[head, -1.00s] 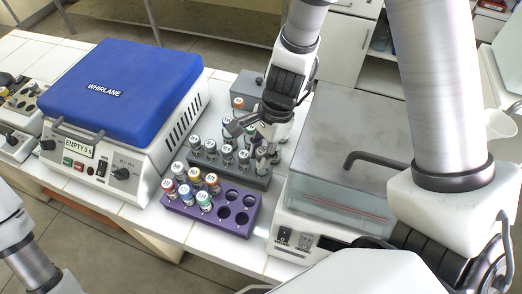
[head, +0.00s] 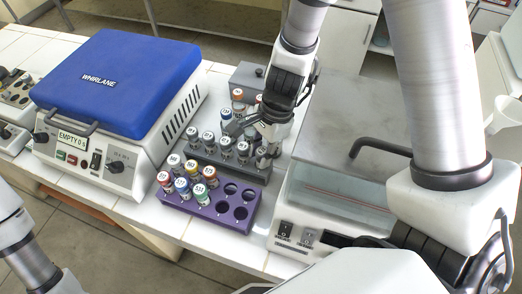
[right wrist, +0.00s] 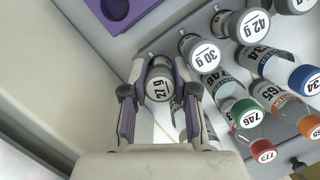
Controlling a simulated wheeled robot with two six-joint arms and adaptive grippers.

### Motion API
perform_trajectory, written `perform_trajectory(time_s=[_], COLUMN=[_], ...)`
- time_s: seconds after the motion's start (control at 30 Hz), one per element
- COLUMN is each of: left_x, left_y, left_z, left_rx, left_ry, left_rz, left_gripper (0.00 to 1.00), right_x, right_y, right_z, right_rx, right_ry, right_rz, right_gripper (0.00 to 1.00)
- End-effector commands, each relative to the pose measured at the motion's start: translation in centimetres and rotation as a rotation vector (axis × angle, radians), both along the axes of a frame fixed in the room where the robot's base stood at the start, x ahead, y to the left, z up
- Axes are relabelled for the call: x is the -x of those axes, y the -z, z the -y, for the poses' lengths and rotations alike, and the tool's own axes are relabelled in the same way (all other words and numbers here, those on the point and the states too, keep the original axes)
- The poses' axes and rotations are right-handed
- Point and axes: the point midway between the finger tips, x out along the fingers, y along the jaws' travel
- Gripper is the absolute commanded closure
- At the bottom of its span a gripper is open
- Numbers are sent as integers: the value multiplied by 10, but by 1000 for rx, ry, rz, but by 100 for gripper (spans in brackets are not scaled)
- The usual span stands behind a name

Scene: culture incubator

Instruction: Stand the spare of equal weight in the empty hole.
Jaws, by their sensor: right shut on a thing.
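My right gripper (head: 266,150) is shut on a small vial with a white cap (right wrist: 159,88), which seems to read 27 g, at the right end of a grey rack (head: 200,160). I cannot tell whether the vial is clear of its hole. More white-capped vials stand in this rack, including one reading 30 g (right wrist: 206,55) and one reading 42 g (right wrist: 254,26). The purple rack (head: 178,206) holds several colour-capped vials at its left and has several empty holes (head: 237,203) at its right. My left gripper is out of view; only its arm shows at the left edge.
A centrifuge (head: 125,135) with its blue lid (head: 115,75) shut stands left; its display reads EMPTY 0 s. A glass-sided bath with a grey lid (head: 345,125) and black handle stands close to the right of the racks. Colour-capped vials (right wrist: 245,113) stand behind the grey rack.

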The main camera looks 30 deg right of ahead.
Motion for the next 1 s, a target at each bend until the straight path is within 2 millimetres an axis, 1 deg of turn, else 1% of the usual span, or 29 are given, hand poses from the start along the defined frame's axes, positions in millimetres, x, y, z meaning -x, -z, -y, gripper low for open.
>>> perform_trajectory(time_s=[0.2,0.23,0.3,0.53,0.57,0.6,0.9,1.0], left_x=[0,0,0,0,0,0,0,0], left_y=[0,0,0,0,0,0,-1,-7], left_z=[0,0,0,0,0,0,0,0], left_rx=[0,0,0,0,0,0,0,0], left_ry=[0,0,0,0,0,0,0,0], left_rz=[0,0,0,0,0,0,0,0], left_gripper=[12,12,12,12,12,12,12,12], right_x=[0,0,0,0,0,0,-1,-1], right_y=[0,0,0,0,0,0,-1,-7], right_z=[0,0,0,0,0,0,0,0], right_rx=[0,0,0,0,0,0,0,0], right_ry=[0,0,0,0,0,0,1,1], right_rz=[1,1,1,1,1,1,2,2], right_gripper=[100,65,43,43,34,27,27,27])
